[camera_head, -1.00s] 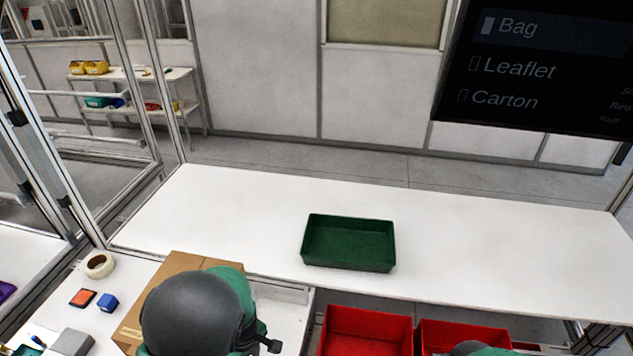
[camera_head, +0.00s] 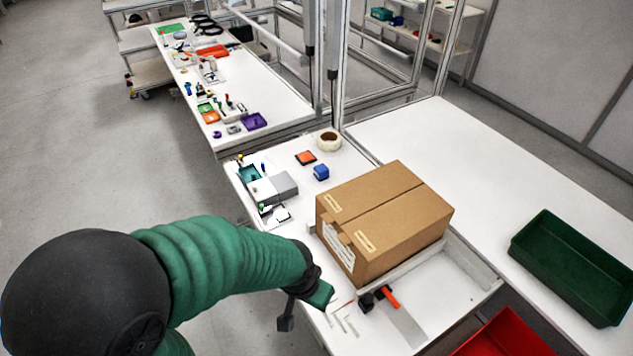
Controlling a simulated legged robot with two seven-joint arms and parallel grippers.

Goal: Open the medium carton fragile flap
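A brown carton (camera_head: 400,215) sits on the white table, its top closed along a seam running from front left to back right. Pale labels (camera_head: 365,241) lie on both top panels near the left edge; their writing is too small to read. The left side has a white printed patch and a small tab at the seam. My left gripper (camera_head: 305,306) is low in front of the carton's left side, apart from it. A green tip and a dark hanging piece show there; whether it is open is unclear. My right gripper is not in view.
A black and orange item (camera_head: 380,297) lies before the carton. A tape roll (camera_head: 328,141), blue block (camera_head: 321,172) and grey box (camera_head: 272,188) stand behind it to the left. Green (camera_head: 575,265) and red (camera_head: 505,335) trays are at right. The table between carton and green tray is clear.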

